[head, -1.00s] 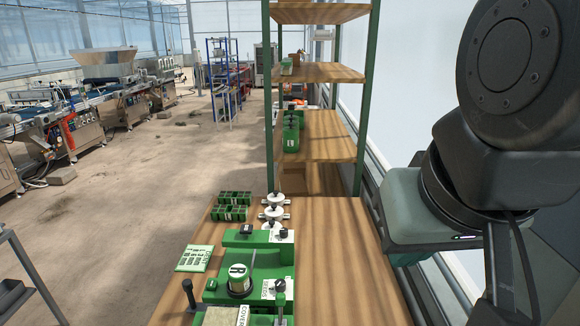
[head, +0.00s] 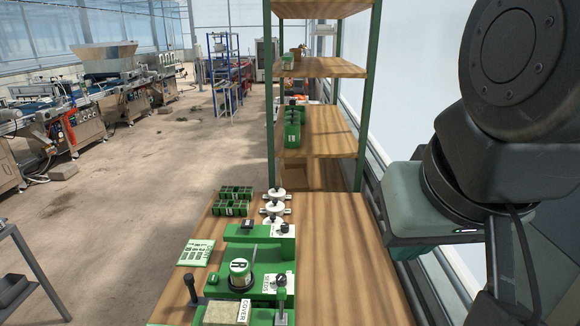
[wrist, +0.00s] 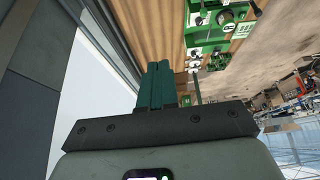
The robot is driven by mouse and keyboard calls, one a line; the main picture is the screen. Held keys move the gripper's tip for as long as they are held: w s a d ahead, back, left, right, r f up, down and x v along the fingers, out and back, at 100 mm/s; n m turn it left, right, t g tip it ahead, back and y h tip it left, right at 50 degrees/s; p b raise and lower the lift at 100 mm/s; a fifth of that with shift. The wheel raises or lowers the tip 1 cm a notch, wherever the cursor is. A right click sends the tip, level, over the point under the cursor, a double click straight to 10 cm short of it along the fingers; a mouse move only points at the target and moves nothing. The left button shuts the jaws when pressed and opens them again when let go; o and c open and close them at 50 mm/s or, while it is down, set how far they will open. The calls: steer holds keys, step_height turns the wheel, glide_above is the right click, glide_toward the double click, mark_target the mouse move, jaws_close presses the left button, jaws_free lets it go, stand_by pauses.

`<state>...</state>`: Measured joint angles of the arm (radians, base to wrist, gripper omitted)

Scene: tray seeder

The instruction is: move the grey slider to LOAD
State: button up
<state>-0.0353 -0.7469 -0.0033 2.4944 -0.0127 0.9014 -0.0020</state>
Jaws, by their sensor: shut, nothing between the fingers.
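The green seeder (head: 262,268) stands on the wooden bench in the head view. It carries a round white-topped drum (head: 240,267), a label reading SEEDS (head: 278,283) and a box marked COVER (head: 228,313). A thin grey lever stands beside the drum; I cannot make out which part is the grey slider, nor a LOAD mark. My gripper (wrist: 159,67) is shut and empty in the wrist view, its teal fingers together. It hangs right of the bench, apart from the seeder. In the head view, its fingers are mostly hidden behind its body.
Green cell trays (head: 234,205) and white round parts (head: 273,208) lie behind the seeder. A green printed card (head: 195,253) lies to its left. A wooden shelf rack (head: 330,130) rises at the bench's back. The bench's right side is bare, with a glass wall beyond.

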steer(key=shift+o, duration=1.1)
steer(key=o, duration=0.7)
steer(key=w+a, duration=0.1)
steer(key=w, duration=0.2)
steer(key=w+a+r+n, duration=0.1)
steer(key=w+a, duration=0.1)
steer(key=w+a+n+g, duration=0.1)
steer(key=w, duration=0.2)
steer(key=shift+w+a+r, duration=0.35)
steer(key=n+g, duration=0.5)
steer(key=n, duration=0.2)
glide_above(188, 276)
step_height(188, 276, down, 26)
step_height(188, 276, down, 10)
steer(key=shift+f, duration=0.1)
